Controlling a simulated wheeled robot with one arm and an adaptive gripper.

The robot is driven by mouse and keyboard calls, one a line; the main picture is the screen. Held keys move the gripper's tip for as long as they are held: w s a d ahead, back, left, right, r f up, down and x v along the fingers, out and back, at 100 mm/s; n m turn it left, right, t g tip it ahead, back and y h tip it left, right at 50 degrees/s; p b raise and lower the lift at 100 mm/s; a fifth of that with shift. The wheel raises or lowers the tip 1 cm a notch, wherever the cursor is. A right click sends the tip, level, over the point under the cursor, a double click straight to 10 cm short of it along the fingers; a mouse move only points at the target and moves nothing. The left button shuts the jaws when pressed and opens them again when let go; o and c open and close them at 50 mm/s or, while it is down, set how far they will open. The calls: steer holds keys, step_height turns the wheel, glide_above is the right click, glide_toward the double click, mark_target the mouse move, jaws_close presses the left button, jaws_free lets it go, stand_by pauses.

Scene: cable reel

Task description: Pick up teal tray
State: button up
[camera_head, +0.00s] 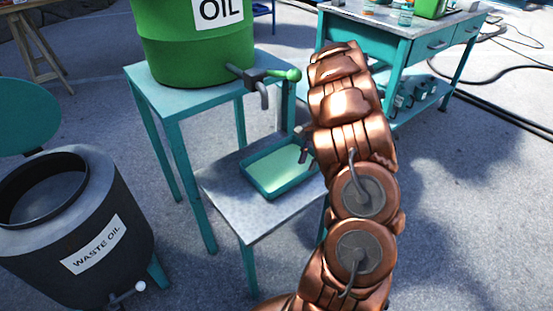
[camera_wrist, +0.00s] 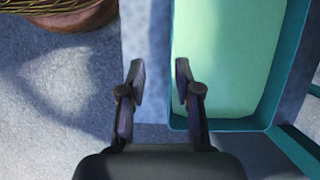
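The teal tray (camera_head: 249,178) sits on the lower grey shelf below the green oil drum and holds pale green liquid. In the wrist view the tray (camera_wrist: 286,72) fills the right side, its left wall close to the right finger. My gripper (camera_head: 306,146) is at the tray's right far side in the head view, partly hidden by my arm. In the wrist view my gripper (camera_wrist: 160,82) is open, with nothing clearly held between the fingers. The right finger overlaps the tray's left edge in the picture; I cannot tell whether they touch.
The green oil drum (camera_head: 195,45) with its tap (camera_head: 262,78) stands on the upper teal table (camera_head: 170,103), above the shelf (camera_head: 222,198). A dark waste oil barrel (camera_head: 75,245) stands at the left. A teal workbench (camera_head: 400,45) is behind my arm. Cables lie at the far right.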

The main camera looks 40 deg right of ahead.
mark_target(299, 183)
steer(key=shift+w+d+f+m, duration=0.3)
steer(key=shift+w+d+f, duration=0.2)
steer(key=shift+d, duration=0.3)
steer(key=shift+w+a+b+x, duration=0.1)
steer(key=shift+a+x, duration=0.05)
steer(key=shift+x, duration=1.1)
steer(key=shift+w+a+b+x, duration=0.1)
steer(key=shift+a+x, duration=0.1)
steer(key=shift+x, duration=1.05)
steer(key=shift+w+a+b+x, duration=0.1)
steer(key=shift+a+x, duration=0.05)
steer(key=shift+x, duration=1.15)
steer(key=shift+r, duration=0.25)
steer(key=shift+c, duration=0.4)
jaws_close()
